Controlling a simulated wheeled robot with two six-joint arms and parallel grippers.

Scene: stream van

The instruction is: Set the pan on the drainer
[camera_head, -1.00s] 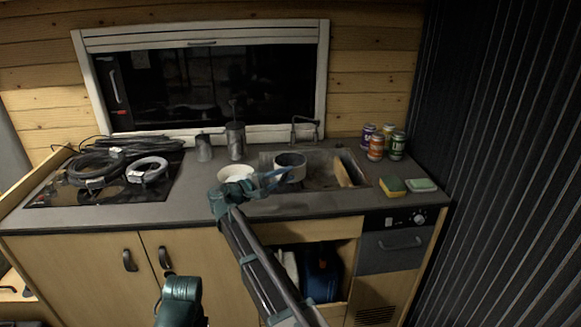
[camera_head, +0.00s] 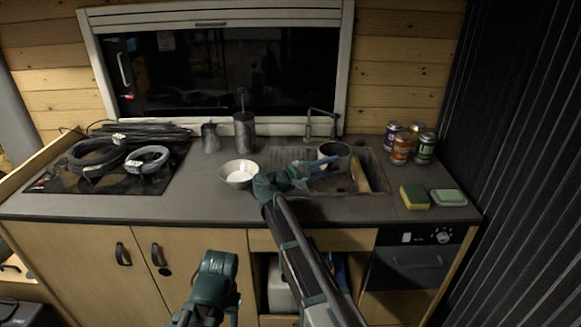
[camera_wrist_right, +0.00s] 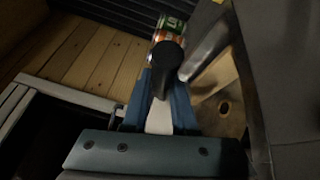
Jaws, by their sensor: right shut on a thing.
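The pan (camera_head: 335,151) is a small grey pot with a dark inside, near the sink in the head view. My right gripper (camera_head: 318,165) is shut on its handle, left of the pan. In the right wrist view the dark handle (camera_wrist_right: 166,72) sits between the blue fingers, with a grey metal surface, probably the pan, beyond it. The drainer (camera_head: 283,155) is the ridged metal area left of the basin. The pan appears above the border between drainer and basin; its height is unclear.
A white bowl (camera_head: 239,174) stands left of the drainer, near my right forearm. The tap (camera_head: 322,125) rises behind the drainer. A wooden board (camera_head: 361,176) leans in the basin (camera_head: 382,178). Several cans (camera_head: 401,149), a sponge (camera_head: 415,197) and a soap-like block (camera_head: 449,198) stand right.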

